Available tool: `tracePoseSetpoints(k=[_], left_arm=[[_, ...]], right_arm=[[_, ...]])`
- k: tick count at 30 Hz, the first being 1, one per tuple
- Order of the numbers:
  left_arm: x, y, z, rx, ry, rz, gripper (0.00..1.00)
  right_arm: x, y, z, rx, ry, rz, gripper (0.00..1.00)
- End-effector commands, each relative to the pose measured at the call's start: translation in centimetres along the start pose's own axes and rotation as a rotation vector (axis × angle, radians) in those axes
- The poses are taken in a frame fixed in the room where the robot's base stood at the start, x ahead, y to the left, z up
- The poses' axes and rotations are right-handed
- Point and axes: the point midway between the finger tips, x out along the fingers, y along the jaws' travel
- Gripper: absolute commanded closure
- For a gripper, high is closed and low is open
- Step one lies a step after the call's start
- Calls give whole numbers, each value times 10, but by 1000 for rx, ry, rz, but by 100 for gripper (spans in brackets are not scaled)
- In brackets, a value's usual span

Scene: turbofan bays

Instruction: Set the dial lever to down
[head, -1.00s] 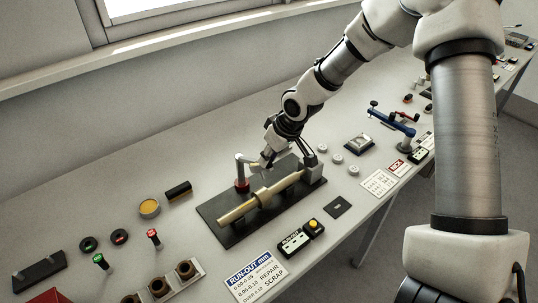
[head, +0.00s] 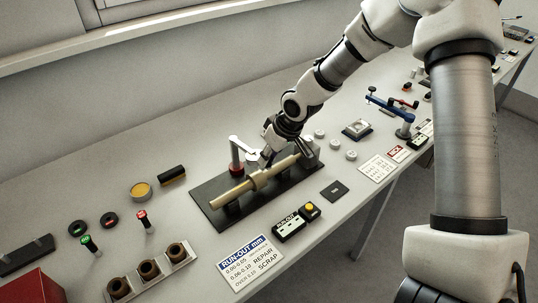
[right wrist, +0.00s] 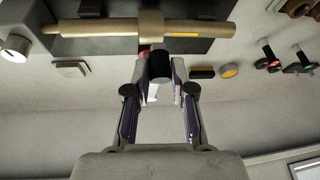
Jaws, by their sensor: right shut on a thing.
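The dial lever (head: 244,143) is a pale arm on a post with a red base, standing behind the run-out fixture (head: 209,193). A long brass-coloured shaft (head: 234,194) lies across the fixture; it also shows in the right wrist view (right wrist: 100,28). My right gripper (head: 265,158) is at the lever's free end, behind and above the shaft. In the right wrist view my right gripper's fingers (right wrist: 161,72) close around a dark cylindrical piece (right wrist: 160,65) at the lever's end. The fingers hide part of the lever. My left gripper is not in view.
A run-out display (head: 289,229) and a yellow button (head: 310,208) stand in front of the fixture. A run-out sign (head: 250,257) lies at the bench's front edge. Round grey knobs (head: 335,144) are to the right, with a blue-armed stand (head: 391,106) beyond.

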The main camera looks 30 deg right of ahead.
Motion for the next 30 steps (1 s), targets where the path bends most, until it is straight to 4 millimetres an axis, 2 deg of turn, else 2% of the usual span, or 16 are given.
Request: tracePoseSetpoints(k=[1,7,23,24,25,26,30], left_arm=[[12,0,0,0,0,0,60],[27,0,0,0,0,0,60],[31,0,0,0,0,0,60],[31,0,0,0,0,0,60],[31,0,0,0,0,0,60],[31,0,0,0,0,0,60],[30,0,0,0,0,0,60]], right_arm=[[13,0,8,4,-11,-3,100],[28,1,15,4,-13,-4,100],[34,0,20,3,-22,-6,100],[34,0,20,3,-22,-6,66],[34,1,19,3,-21,-5,56],[33,1,19,3,-19,-5,52],[32,1,17,2,-14,-3,52]])
